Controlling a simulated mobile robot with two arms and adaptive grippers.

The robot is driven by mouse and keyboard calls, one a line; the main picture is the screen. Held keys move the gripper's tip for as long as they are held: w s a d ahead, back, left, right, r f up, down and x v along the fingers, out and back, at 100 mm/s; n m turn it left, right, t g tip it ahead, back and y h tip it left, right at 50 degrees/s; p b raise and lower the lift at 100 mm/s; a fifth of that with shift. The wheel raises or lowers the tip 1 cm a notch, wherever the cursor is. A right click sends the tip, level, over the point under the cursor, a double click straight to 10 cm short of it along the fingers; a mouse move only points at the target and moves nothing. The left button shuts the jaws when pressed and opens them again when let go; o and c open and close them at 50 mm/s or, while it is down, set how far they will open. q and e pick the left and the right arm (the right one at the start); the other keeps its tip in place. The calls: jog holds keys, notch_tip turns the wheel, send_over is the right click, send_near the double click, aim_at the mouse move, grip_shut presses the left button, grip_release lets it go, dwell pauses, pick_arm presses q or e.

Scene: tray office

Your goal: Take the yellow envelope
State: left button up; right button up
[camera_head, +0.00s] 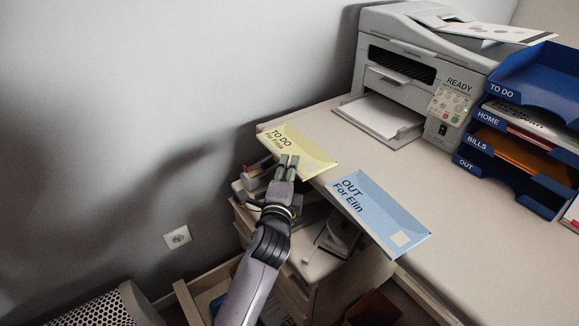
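The yellow envelope (302,146), marked "TO DO For Finja", lies at the back left corner of the desk, with its near edge at or past the desk's front edge. My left gripper (289,160) comes up from below, and its fingertips overlap the near edge of the envelope in the picture. Both fingers show side by side with little gap. I cannot tell whether they touch the envelope or grip it. My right gripper is not in view.
A blue envelope (377,212), marked "OUT For Elin", lies to the right over the desk's front edge. A white printer (414,60) and blue stacked trays (534,75) stand further back. Below the desk are cluttered shelves and an open drawer (196,296). The middle desk top is clear.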

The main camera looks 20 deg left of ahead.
pick_arm(q)
grip_shut()
dwell(0.3)
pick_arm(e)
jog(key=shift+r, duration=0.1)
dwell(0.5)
